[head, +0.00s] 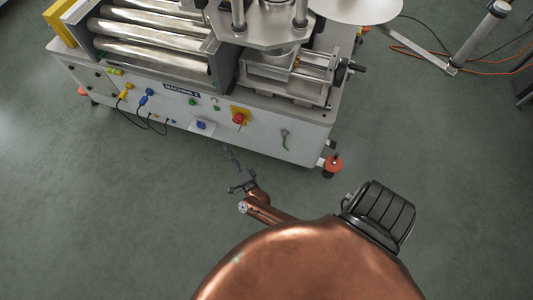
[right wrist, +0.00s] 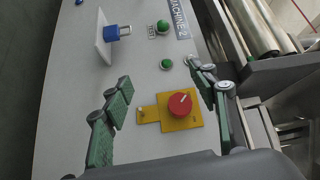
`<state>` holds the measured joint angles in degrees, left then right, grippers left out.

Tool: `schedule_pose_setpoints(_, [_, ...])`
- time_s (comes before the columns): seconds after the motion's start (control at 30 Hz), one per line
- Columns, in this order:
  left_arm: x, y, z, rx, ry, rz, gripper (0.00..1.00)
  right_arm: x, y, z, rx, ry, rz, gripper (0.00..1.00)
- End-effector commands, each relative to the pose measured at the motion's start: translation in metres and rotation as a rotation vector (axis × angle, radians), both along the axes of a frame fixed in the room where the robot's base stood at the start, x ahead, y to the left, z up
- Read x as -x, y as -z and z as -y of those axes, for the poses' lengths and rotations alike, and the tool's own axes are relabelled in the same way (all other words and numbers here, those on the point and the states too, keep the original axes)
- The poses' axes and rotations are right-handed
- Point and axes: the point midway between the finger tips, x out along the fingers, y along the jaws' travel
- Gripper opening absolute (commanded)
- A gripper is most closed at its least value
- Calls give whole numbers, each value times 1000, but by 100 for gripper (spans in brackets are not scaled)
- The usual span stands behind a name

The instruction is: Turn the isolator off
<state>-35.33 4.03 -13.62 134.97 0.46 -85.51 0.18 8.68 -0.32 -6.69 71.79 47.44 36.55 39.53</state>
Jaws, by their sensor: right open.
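The isolator is a round red knob (head: 239,118) on a yellow plate on the front panel of the machine labelled MACHINE 2. In the right wrist view the red knob (right wrist: 180,104) shows a short pale mark on its face, and its yellow plate (right wrist: 148,114) has a side tab. My right gripper (head: 231,156) is in front of the panel, below the knob in the head view. In the right wrist view its green-padded fingers (right wrist: 162,82) are spread wide, open and empty, with the knob between them in the picture and apart from both. My left gripper is not in view.
A blue plug-like part (right wrist: 112,33) on a white plate is beside the isolator. Green buttons (right wrist: 166,64) are nearby. Cables hang at the left. The floor (head: 110,220) before the machine is clear.

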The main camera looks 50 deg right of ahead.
Motion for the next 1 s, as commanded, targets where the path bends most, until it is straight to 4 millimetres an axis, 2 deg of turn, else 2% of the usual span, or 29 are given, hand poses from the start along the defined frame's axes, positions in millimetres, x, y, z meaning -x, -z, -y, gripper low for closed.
schedule_pose_setpoints(0.03, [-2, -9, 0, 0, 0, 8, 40, 5, 1, -2, 35, -20, -31, 54])
schedule_pose_setpoints(0.3, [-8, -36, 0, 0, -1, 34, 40, 42, 39, -12, 212, -130, -220, 54])
schedule_pose_setpoints(0.47, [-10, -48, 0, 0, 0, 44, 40, 62, 58, -16, 293, -187, -308, 54])
schedule_pose_setpoints(1.0, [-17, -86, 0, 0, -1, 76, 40, 147, 118, -22, 532, -379, -583, 54])
